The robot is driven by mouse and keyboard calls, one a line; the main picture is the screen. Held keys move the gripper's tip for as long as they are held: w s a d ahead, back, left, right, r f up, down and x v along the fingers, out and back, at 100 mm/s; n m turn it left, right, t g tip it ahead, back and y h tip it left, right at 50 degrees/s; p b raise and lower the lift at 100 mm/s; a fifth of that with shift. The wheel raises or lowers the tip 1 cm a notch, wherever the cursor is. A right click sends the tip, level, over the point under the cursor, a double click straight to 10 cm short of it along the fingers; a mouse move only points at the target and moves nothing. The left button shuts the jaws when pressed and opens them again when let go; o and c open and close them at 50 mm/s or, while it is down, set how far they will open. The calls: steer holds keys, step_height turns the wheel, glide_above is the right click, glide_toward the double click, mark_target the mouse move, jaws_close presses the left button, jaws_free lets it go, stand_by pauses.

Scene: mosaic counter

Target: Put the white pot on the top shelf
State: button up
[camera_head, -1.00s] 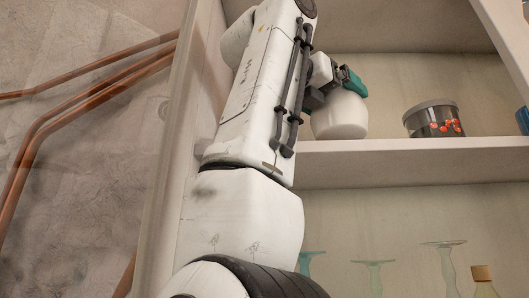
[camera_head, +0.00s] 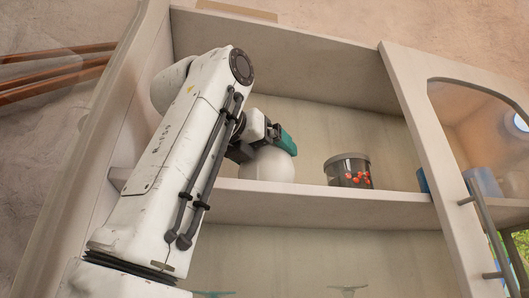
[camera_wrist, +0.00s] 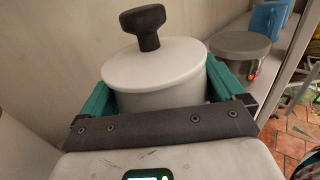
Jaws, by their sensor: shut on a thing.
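The white pot (camera_head: 268,165) is at the top shelf (camera_head: 300,205), near its left end, partly hidden by my gripper and arm. In the wrist view the pot (camera_wrist: 165,78) has a white lid with a dark knob (camera_wrist: 144,24) and looks upright. My gripper (camera_head: 272,137) is shut on the pot, with a teal finger on each side of it in the wrist view (camera_wrist: 165,90). The pot's base is at the level of the shelf board; I cannot tell whether it touches the board.
A dark-lidded container with red spots (camera_head: 348,171) stands on the same shelf to the right. A blue object (camera_head: 423,181) is farther right by the upright. Shelf room lies between the pot and the container. Glassware (camera_head: 347,290) stands below. A glass-paned door (camera_head: 480,190) is at right.

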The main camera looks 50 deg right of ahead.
steer(key=shift+f+b, duration=0.35)
steer(key=shift+f, duration=0.15)
steer(key=o, duration=1.3)
steer(key=shift+o, duration=0.2)
